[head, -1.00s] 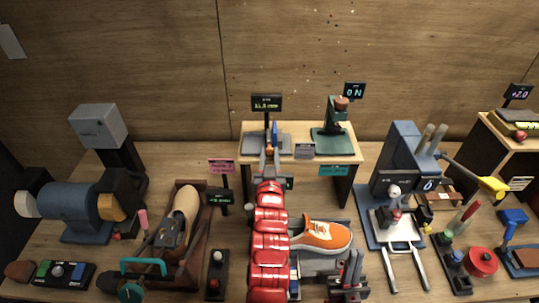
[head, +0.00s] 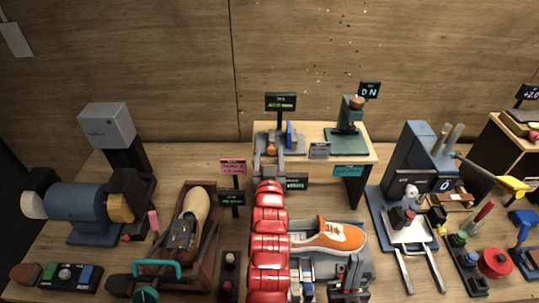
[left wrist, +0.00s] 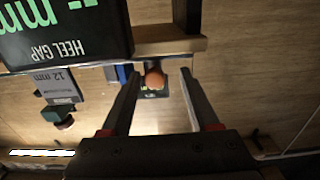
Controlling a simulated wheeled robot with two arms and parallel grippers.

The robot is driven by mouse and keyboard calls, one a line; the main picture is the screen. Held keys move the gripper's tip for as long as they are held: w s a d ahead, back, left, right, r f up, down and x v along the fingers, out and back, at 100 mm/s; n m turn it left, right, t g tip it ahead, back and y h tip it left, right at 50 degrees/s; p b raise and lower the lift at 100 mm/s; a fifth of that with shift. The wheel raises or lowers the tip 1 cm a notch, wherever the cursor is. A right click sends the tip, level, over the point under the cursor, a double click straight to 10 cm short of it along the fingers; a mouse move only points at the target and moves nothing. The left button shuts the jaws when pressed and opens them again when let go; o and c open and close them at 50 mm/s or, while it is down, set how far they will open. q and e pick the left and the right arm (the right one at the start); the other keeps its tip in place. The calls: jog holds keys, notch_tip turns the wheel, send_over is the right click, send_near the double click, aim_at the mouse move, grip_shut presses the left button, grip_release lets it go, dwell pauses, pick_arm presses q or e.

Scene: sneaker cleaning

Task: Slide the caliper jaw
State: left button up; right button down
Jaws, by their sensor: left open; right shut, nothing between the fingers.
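The caliper, with a grey body and a blue jaw (head: 290,134), sits on the small wooden shelf at the back middle in the head view. My left gripper (head: 269,141) is at the shelf's left part, just left of the blue jaw, with its fingers apart. In the left wrist view the open fingers (left wrist: 157,82) have a round orange-brown knob (left wrist: 155,78) between their tips as seen; I cannot tell whether they touch it. A blue piece (left wrist: 123,73) shows beside the left finger. My right gripper (head: 352,262) is shut and empty beside the orange sneaker.
A heel gap display (head: 280,102) stands behind the caliper and looms close in the left wrist view (left wrist: 65,30). A green press (head: 347,138) stands right on the shelf. The orange sneaker (head: 335,236) lies in front of the shelf, right of my left arm.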

pick_arm(q)
jog(key=shift+s+d+f, duration=0.1)
jog(key=shift+s+d, duration=0.2)
jog(key=s, duration=1.7)
jog(key=shift+a, duration=0.35)
